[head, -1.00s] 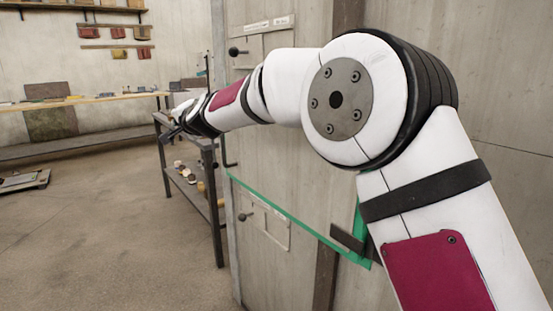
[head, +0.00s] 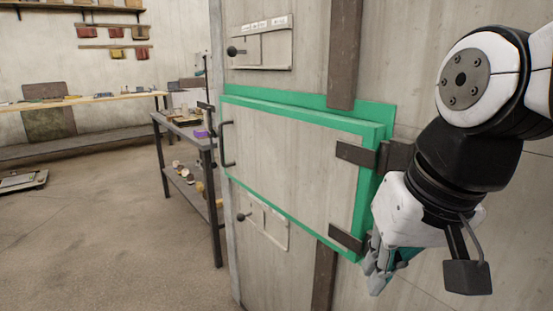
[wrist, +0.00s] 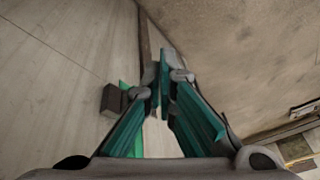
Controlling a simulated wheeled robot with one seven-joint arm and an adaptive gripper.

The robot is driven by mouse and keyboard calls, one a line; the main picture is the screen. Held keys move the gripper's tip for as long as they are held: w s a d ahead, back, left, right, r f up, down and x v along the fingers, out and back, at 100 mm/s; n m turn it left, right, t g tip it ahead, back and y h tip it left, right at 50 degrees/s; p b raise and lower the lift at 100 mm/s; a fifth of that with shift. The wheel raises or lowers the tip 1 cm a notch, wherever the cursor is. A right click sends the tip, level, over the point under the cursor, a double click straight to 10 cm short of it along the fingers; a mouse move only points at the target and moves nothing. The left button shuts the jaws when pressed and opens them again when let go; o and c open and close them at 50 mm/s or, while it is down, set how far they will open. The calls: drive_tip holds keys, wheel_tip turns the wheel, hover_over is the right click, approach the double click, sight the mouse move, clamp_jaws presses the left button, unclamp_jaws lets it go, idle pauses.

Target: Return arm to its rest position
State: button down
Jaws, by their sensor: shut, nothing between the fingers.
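My gripper (head: 378,277) hangs at the right in the head view, folded down and pointing toward the floor, just right of the lower hinge of a green-edged furnace-like door (head: 290,150). In the wrist view its teal fingers (wrist: 163,78) meet at the tips, with nothing held between them. The door has a dark handle (head: 224,143) on its left side and looks shut or nearly so; I cannot tell exactly. The gripper appears clear of the door, though the small gap to the hinge is hard to judge.
A dark metal table (head: 183,130) with a purple item (head: 200,133) on top stands left of the door. A long wooden bench (head: 85,101) runs along the back wall. The concrete floor (head: 110,230) at the left is open. The wrist view shows floor and wall.

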drive_tip(key=s+d+f+g+h, duration=0.1)
drive_tip(key=s+d+f+g, duration=0.15)
drive_tip(key=s, duration=0.55)
drive_tip(key=s+d+f+g, duration=0.1)
drive_tip(key=s+d+f, duration=0.3)
drive_tip(key=s, duration=0.4)
wheel_tip(320, 180, up, 27)
drive_tip(key=t+p, duration=0.4)
drive_tip(key=p, duration=2.1)
drive_tip(key=shift+w+r, duration=0.2)
drive_tip(key=shift+w, duration=0.25)
